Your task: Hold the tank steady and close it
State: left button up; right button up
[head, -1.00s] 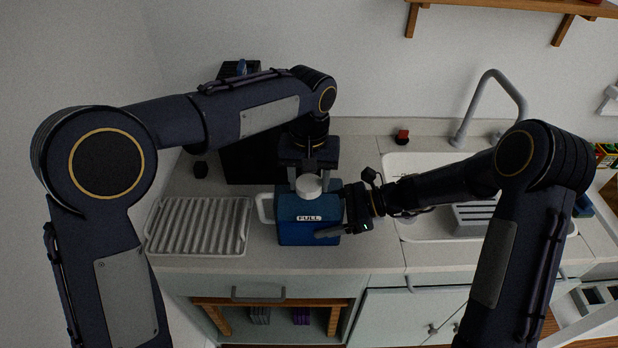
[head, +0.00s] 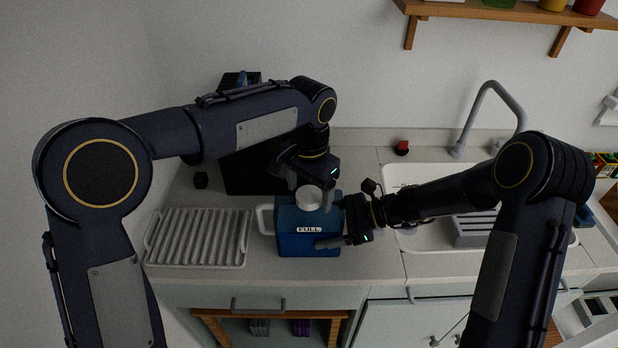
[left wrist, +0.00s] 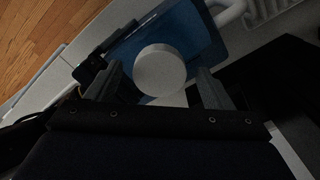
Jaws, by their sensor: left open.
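The blue tank (head: 292,241), with a "FULL" label on its front and a white handle (head: 266,219) on its left, stands on the counter. A white round cap (head: 308,197) sits on its top; it also shows in the left wrist view (left wrist: 160,70). I cannot tell how tightly it is seated. My left gripper (head: 310,187) is above the tank, open, with its fingers on either side of the cap and gaps visible in the left wrist view. My right gripper (head: 332,222) is at the tank's right side, one finger along the front face; its grip is unclear.
A white ribbed drying rack (head: 198,237) lies left of the tank. A dark machine (head: 240,171) stands behind. The sink (head: 408,240) with a grey faucet (head: 470,113) is to the right. The counter's front edge is close in front of the tank.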

pick_arm(q)
notch_tip(320, 180, up, 12)
jog(key=shift+f, duration=0.15)
dwell(0.3)
pick_arm(e)
jog(key=o, duration=1.9)
pick_arm(q)
jog(key=shift+f+b, duration=0.6)
jog(key=shift+f, duration=0.05)
pick_arm(e)
jog(key=shift+v, duration=3.95)
